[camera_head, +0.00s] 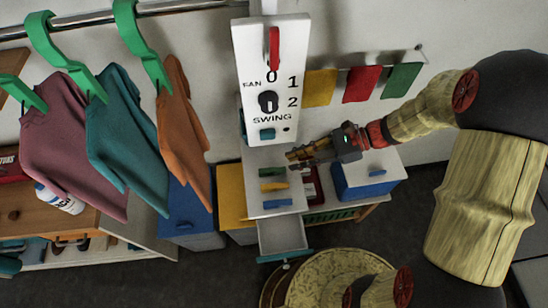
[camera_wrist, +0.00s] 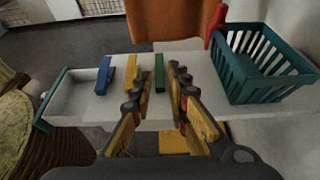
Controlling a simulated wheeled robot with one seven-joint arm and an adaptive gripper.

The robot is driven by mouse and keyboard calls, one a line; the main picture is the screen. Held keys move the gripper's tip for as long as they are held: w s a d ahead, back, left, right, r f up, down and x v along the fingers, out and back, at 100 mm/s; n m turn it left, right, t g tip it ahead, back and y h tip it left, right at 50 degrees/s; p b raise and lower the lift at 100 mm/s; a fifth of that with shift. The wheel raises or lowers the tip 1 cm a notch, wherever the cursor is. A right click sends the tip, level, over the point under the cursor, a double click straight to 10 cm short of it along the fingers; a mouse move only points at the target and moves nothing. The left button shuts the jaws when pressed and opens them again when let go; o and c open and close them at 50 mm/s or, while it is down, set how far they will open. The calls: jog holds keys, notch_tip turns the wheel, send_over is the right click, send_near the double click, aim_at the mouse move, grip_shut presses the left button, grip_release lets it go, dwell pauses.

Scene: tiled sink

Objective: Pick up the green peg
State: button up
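The green peg (camera_head: 271,172) lies on a pale grey cabinet top, farthest back in a row with a yellow peg (camera_head: 272,187) and a blue peg (camera_head: 277,203). In the wrist view the green peg (camera_wrist: 159,73) shows between my fingertips, beyond them, with the yellow peg (camera_wrist: 131,71) and blue peg (camera_wrist: 104,76) to its left. My gripper (camera_head: 290,156) is just above and to the right of the green peg in the head view. In the wrist view my gripper (camera_wrist: 160,82) is open, with nothing held between its fingers. The exact height gap cannot be told.
A teal basket (camera_wrist: 268,68) stands close on the right in the wrist view. A white fan-and-swing panel (camera_head: 269,85) rises in front of the wall. An open drawer (camera_head: 282,237) juts out below the pegs. Shirts hang at left, including an orange one (camera_head: 183,135).

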aim_at(273, 169)
jog(key=b+x, duration=0.1)
jog(key=x, duration=0.6)
jog(key=shift+s+f, duration=0.1)
jog(key=shift+f, duration=0.1)
jog(key=shift+c, duration=0.5)
grip_shut()
